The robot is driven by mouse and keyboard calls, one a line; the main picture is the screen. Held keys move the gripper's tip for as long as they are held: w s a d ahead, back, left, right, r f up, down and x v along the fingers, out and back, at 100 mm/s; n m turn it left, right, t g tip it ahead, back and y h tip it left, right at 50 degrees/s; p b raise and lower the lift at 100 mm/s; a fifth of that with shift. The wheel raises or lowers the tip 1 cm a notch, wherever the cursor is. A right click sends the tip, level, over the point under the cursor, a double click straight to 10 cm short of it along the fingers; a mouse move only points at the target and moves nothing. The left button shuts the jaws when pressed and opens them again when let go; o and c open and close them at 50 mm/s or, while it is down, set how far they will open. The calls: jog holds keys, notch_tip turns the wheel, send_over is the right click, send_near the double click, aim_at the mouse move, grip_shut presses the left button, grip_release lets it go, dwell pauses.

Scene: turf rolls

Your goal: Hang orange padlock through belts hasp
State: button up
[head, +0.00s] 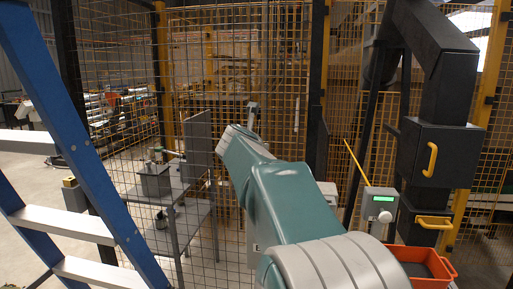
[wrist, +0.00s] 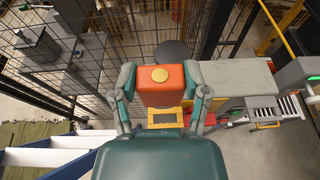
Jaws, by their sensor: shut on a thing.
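The orange padlock (wrist: 161,88), a block with a round yellow disc on its face, sits between the two fingers of my gripper (wrist: 160,84) in the wrist view. The fingers press on its left and right sides and hold it off the floor. Its shackle cannot be made out. In the head view my arm runs toward the mesh fence and hides most of the gripper and the padlock. I cannot pick out the belts hasp for certain in either view.
Mesh fence (head: 280,120) stands in front. A blue ladder (head: 75,140) is at left, a grey bench (head: 170,195) behind the mesh. At right are a box with a green display (head: 379,205), a black post with a yellow handle (head: 431,160) and an orange bin (head: 408,254).

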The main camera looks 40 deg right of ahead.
jog(key=shift+d+f, duration=0.1)
jog(key=shift+d, duration=0.1)
jog(key=shift+a+f, duration=0.25)
jog(key=shift+f, duration=1.05)
jog(key=shift+d+f, duration=0.15)
jog(key=shift+f, duration=1.4)
jog(key=shift+f, duration=2.45)
jog(key=o, duration=1.3)
jog(key=shift+s, duration=0.1)
jog(key=v, duration=1.2)
jog(key=shift+f, duration=0.1)
